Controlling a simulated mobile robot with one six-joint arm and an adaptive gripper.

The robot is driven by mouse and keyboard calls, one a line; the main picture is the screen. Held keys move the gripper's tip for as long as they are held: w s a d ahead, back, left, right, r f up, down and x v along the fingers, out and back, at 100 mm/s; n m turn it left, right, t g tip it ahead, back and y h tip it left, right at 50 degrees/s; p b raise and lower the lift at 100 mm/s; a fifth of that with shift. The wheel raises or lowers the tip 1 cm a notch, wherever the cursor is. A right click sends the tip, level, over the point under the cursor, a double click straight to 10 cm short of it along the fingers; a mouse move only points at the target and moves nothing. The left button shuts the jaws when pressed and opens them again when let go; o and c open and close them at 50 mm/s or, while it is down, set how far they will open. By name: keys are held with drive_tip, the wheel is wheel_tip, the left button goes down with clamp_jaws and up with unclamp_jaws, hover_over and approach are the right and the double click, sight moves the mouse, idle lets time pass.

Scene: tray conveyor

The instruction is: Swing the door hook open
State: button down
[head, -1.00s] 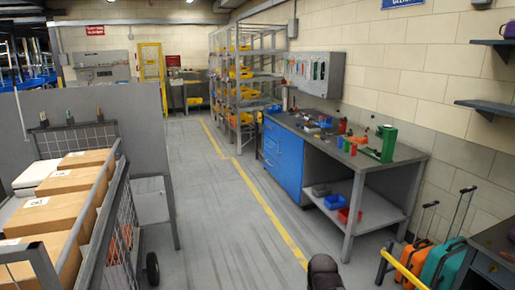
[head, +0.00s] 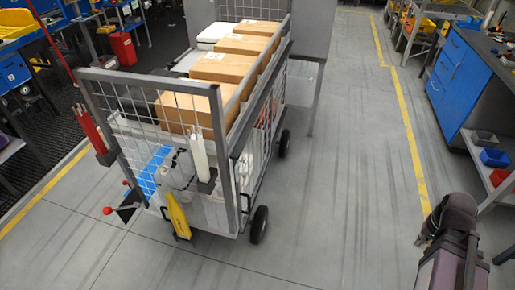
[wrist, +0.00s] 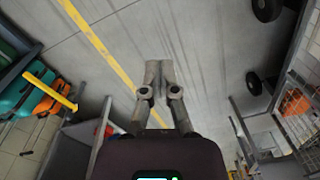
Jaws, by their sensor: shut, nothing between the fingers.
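I cannot make out a door hook for certain in either view. A wheeled mesh cart (head: 243,170) stands left of centre in the head view, its near end facing me. Low on that end are a yellow part (head: 178,214) and a lever with a red knob (head: 108,211); what they do is unclear. My gripper (wrist: 160,68) is shut and empty in the wrist view, over bare floor. In the head view my arm's dark end shows at lower right, well apart from the cart; the fingertips are not clear there.
Cardboard boxes (head: 222,68) lie on the cart. A blue-drawer workbench (head: 451,72) stands at the right. A red bin (head: 123,48) stands behind the cart to the left. Grey floor (head: 345,150) lies free between cart and bench. Suitcases (wrist: 38,88) show at left in the wrist view.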

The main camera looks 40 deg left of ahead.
drive_tip(key=w+a+f+n+g+y+b, duration=0.1)
drive_tip(key=w+a+g+y+b, duration=0.2)
drive_tip(key=a, duration=1)
drive_tip(key=w+a+f+n+y+b, duration=0.1)
drive_tip(key=w+a+n+y+b, duration=0.25)
drive_tip(key=a, duration=0.95)
drive_tip(key=w+a+f+g+y+b, duration=0.2)
drive_tip(key=a+y+b, duration=0.3)
drive_tip(key=a, duration=0.8)
drive_tip(key=s+a+r+n+g+y+b, duration=0.1)
drive_tip(key=a+r+g+b, duration=0.1)
drive_tip(key=a, duration=0.5)
drive_tip(key=s+a+r+n+g+y+b, duration=0.1)
drive_tip(key=a+r+g+y+b, duration=0.1)
drive_tip(key=a, duration=0.6)
drive_tip(key=shift+a+g+b, duration=0.2)
drive_tip(key=shift+g+b, duration=0.3)
drive_tip(key=shift+b, duration=0.7)
drive_tip(key=shift+r, duration=0.1)
